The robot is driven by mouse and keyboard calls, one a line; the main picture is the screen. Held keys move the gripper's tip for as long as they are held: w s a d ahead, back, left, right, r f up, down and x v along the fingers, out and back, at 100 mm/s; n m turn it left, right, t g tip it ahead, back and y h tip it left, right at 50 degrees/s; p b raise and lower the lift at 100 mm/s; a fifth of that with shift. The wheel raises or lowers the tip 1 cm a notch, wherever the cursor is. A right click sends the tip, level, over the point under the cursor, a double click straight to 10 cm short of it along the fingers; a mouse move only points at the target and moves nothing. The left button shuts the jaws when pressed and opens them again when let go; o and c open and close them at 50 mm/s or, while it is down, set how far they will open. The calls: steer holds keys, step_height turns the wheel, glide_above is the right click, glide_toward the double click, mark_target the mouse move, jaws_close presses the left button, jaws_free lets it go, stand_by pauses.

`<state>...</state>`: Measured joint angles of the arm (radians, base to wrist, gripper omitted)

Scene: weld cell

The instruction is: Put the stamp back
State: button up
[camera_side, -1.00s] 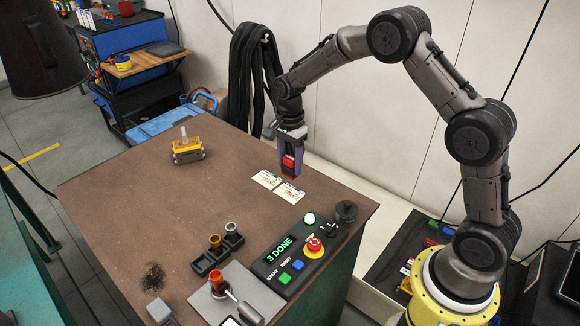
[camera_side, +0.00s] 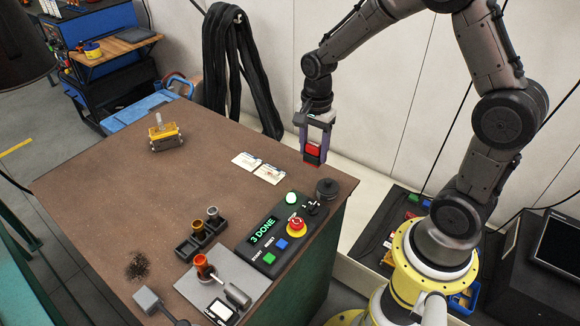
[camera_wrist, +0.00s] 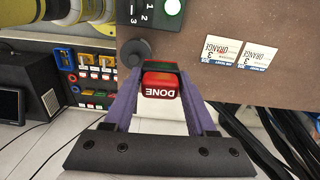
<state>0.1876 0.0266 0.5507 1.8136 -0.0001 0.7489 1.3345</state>
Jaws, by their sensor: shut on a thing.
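My gripper (camera_side: 313,150) points down and is shut on a red stamp (camera_side: 312,153) at the back right edge of the table. In the wrist view the stamp (camera_wrist: 160,86) sits between the purple fingers, with the word DONE on its red face and a dark part beyond it. I cannot tell whether its underside touches anything. Two white cards, a left card (camera_side: 246,160) and a right card (camera_side: 270,174), lie flat to the left of my gripper. Each card reads ORANGE 3 in the wrist view.
A black round knob-like piece (camera_side: 327,188) stands near the stamp, at the table corner. A control panel (camera_side: 265,238) reads 3 DONE, with a lit green lamp and a red button. A yellow device (camera_side: 166,138) stands farther left. The brown table middle (camera_side: 150,190) is clear.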

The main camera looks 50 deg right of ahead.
steer(key=s+r, duration=0.2)
steer(key=s, duration=0.1)
steer(key=shift+m, duration=0.3)
steer(key=w+d+f, duration=0.1)
steer(key=w+f, duration=0.1)
steer(key=w, duration=0.2)
steer(key=w+d+f, duration=0.2)
steer(key=w+f, duration=0.1)
steer(key=w, duration=0.1)
steer(key=w+d+f, duration=0.1)
steer(key=w+f, duration=0.2)
steer(key=w, duration=0.1)
steer(key=shift+w+d, duration=0.1)
steer(key=shift+d, duration=0.05)
steer(key=shift+w+d+f, duration=0.1)
steer(key=shift+w+f, duration=0.4)
steer(key=shift+f, duration=1.55)
steer(key=shift+f, duration=0.15)
steer(key=o, duration=1.1)
steer(key=shift+c, duration=0.2)
